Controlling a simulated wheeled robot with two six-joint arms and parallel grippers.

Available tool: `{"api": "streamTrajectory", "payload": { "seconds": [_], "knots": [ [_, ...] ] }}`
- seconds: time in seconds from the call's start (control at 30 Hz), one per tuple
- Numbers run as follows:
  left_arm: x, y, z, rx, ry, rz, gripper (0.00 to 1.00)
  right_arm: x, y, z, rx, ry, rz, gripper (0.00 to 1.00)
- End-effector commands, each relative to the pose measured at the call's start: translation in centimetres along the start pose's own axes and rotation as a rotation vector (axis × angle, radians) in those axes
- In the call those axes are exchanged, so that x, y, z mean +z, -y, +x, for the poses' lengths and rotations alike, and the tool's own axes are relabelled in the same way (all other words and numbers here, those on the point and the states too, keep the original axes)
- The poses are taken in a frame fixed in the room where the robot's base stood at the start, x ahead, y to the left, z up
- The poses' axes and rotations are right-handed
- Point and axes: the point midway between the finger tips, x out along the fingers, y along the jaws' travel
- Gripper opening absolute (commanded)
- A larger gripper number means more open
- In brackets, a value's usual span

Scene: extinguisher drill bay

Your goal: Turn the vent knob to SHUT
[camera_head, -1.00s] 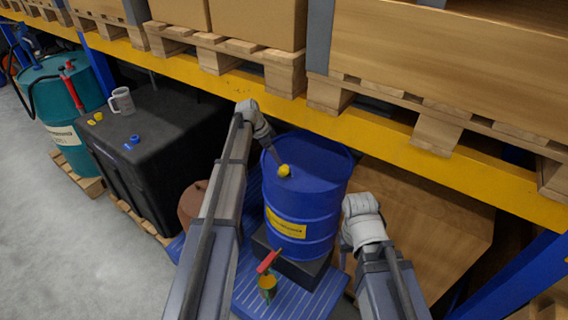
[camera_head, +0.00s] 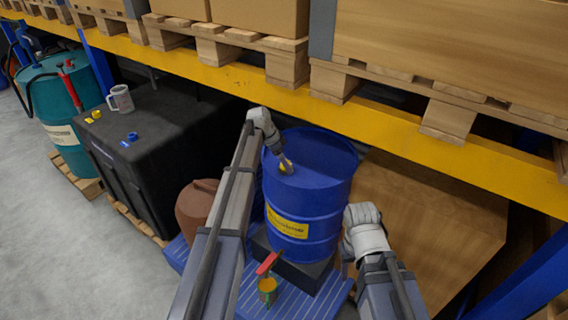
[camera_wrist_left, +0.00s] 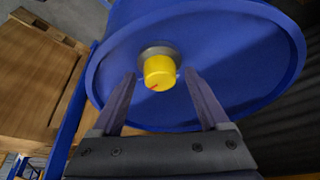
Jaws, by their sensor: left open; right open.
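The yellow vent knob (camera_wrist_left: 159,71) sits on a grey collar on the top of the blue drum (camera_head: 312,190). In the left wrist view the knob has a red mark towards its lower left. No SHUT lettering can be read. My left gripper (camera_head: 286,163) is at the drum top, largely covering the knob in the head view. In the left wrist view its two fingers (camera_wrist_left: 160,82) are open, one on each side of the knob, with visible gaps. My right gripper (camera_head: 345,267) is mostly hidden below its wrist, right of the drum, away from the knob.
A yellow shelf beam (camera_head: 400,128) with loaded pallets runs behind and above the drum. A large cardboard box (camera_head: 430,215) stands to the right. A black container (camera_head: 165,150) with a grey mug (camera_head: 121,99) stands left. A red-handled part (camera_head: 268,264) is in front.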

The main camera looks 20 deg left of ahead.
Motion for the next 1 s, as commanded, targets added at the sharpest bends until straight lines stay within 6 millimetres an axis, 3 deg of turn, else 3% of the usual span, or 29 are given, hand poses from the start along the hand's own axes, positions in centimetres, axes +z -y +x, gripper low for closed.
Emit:
{"api": "streamTrajectory", "payload": {
  "seconds": [0.07,0.7,1.0],
  "knots": [
    [0.00,0.00,-0.02,0.000,0.000,0.000,0.71,0.00,0.00,-0.02,0.000,0.000,0.000,0.50],
    [0.02,0.00,-0.02,0.000,0.000,0.000,0.00,0.00,0.00,-0.01,0.000,0.000,0.000,0.50],
    [0.04,-0.09,-0.02,-0.010,0.000,-0.024,0.00,0.00,0.00,-0.01,0.000,0.000,0.000,0.50]
  ]
}}
